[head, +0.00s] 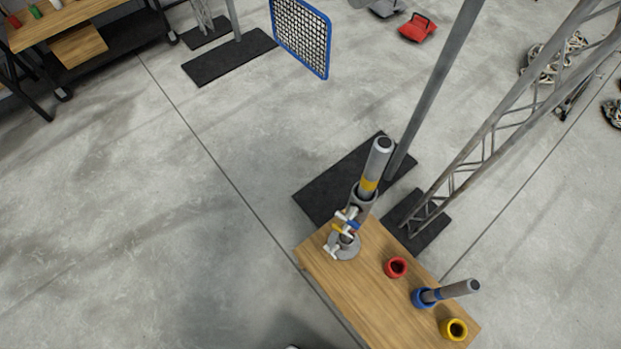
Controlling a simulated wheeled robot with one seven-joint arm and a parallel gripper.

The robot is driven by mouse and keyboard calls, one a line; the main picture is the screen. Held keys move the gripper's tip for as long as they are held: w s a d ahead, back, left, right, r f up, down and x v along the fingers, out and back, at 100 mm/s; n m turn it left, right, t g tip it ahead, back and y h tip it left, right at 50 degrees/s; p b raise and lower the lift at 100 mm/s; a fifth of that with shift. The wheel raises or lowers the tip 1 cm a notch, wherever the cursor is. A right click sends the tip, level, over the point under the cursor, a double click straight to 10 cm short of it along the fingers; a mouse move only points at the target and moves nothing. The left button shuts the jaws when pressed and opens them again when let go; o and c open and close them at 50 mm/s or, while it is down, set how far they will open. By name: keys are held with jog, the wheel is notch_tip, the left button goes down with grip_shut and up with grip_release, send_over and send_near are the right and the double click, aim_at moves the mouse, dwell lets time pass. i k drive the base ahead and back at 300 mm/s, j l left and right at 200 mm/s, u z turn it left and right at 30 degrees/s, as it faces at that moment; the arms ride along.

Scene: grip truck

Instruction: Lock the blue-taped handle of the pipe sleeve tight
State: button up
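A grey pipe sleeve (361,200) stands on a round grey base (345,246) at the far left end of the wooden table (362,292). A grey pipe with a yellow band (377,165) sticks up out of the sleeve, leaning slightly right in the picture. The blue-taped handle (351,225) is on the sleeve's lower part, with white or pale ends. A yellow-taped handle (338,229) sits close beside it, and a pale handle (331,251) is lower at the base. The handles are small here; I cannot tell how tight each is. My gripper is not in view.
The floor to the left is clear.

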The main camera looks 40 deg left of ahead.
aim_at(348, 217)
jog(key=u, duration=0.75)
jog(key=k+j+u, duration=0.2)
jog(key=k+u, duration=0.3)
